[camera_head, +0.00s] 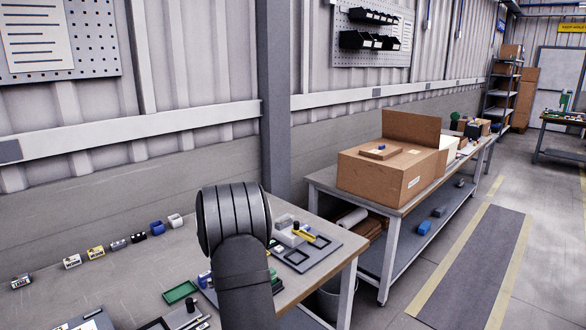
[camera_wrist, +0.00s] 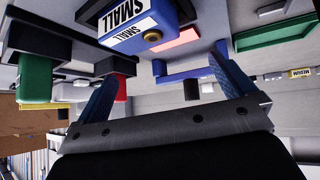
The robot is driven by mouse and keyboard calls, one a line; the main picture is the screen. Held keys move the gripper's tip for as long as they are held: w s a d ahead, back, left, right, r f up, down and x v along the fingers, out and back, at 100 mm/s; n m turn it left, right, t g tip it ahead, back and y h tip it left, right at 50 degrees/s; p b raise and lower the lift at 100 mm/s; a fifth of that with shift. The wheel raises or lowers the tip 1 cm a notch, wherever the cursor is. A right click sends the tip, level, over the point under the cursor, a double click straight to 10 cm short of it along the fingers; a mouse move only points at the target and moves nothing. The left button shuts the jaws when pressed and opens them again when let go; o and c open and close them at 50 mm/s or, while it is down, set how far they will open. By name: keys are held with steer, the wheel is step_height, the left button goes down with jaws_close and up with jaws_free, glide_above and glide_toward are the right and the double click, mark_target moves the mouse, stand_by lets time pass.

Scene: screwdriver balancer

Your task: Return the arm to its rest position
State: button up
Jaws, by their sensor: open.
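My gripper (camera_wrist: 163,68) shows in the wrist view, its two blue fingers spread apart. Nothing is visible between the fingertips. A blue and white block labelled SMALL (camera_wrist: 128,25) is beyond the fingers, at the top of the tilted wrist view. In the head view my dark arm stands in front of the workbench (camera_head: 110,270) and covers its middle. The gripper itself is hidden there.
Grey trays with a yellow piece (camera_head: 303,232) lie on the bench's right side. A green tray (camera_head: 180,292) is left of my arm. Several small labelled blocks line the back. A cardboard box (camera_head: 385,178) sits on another table. The aisle floor (camera_head: 475,262) is clear.

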steer(key=w+a, duration=0.1)
steer(key=w+a+r+n+g, duration=0.1)
steer(key=w, duration=0.1)
steer(key=w+a+g, duration=0.1)
steer(key=w+a, duration=0.1)
steer(key=shift+w+r+y, duration=0.1)
steer(key=shift+r+y, duration=0.15)
steer(key=shift+y, duration=0.05)
steer(key=shift+w+a+n+g, duration=0.4)
steer(key=shift+a+n+g, duration=0.1)
steer(key=shift+n+g, duration=0.1)
steer(key=shift+w+a+n+g, duration=0.25)
steer(key=shift+a+n+g, duration=0.15)
steer(key=shift+a, duration=0.2)
steer(key=shift+w+a+n+g, duration=0.2)
steer(key=shift+a+n+g, duration=0.15)
steer(key=shift+a, duration=0.2)
steer(key=shift+d+r, duration=0.15)
steer(key=shift+r, duration=2.25)
steer(key=c, duration=0.8)
steer(key=shift+c, duration=0.2)
